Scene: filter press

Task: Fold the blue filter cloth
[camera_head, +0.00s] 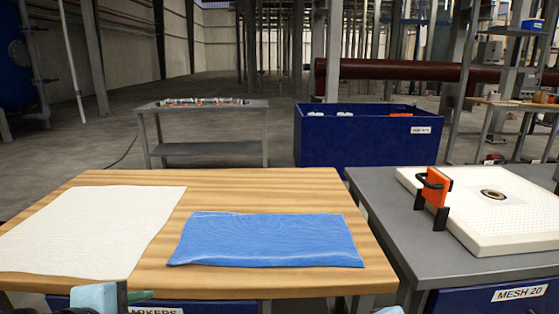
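The blue filter cloth (266,240) lies on the wooden table (262,186), right of its middle. It is a flat, wide rectangle with slightly wavy edges. Its long side runs left to right, and its near edge lies close to the table's front edge. I cannot tell how many layers it has. Part of my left arm shows at the bottom left edge, below the table's front, with its gripper not clearly visible. Nothing touches the cloth.
A white cloth (87,230) lies flat left of the blue one. To the right, a grey table (385,222) holds a white perforated plate (485,215) with an orange and black clamp-like handle (434,190). A blue bin (368,137) and a grey bench (205,150) stand behind.

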